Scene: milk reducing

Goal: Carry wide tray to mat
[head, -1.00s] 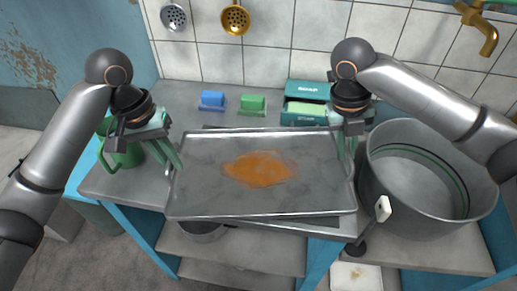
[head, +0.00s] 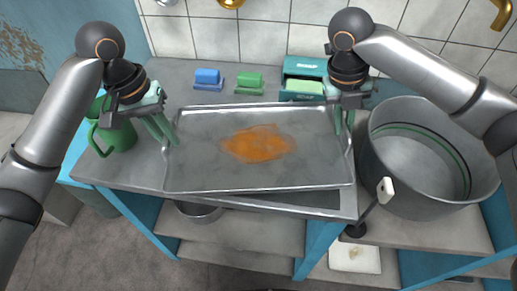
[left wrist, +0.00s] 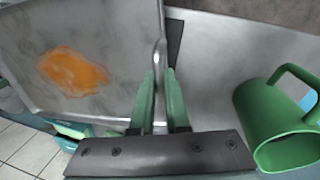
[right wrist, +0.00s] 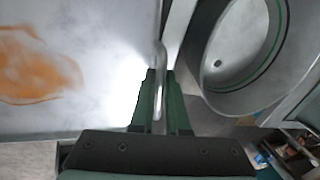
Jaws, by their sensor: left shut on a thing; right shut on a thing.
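The wide metal tray (head: 200,180) has an orange stain in its middle and looks roughly level over the grey counter. A dark flat piece (head: 290,199), possibly the mat, shows as a strip under its front edge; the tray hides the rest. My left gripper (head: 172,142) is shut on the tray's left handle (left wrist: 160,80). My right gripper (head: 345,130) is shut on its right handle (right wrist: 160,75). Both handles stand between the fingers in the wrist views. I cannot tell how far the tray is above the dark piece.
A green jug (head: 118,138) stands at the left, close to my left gripper. A big metal pot (head: 420,205) is close to the tray's right side.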

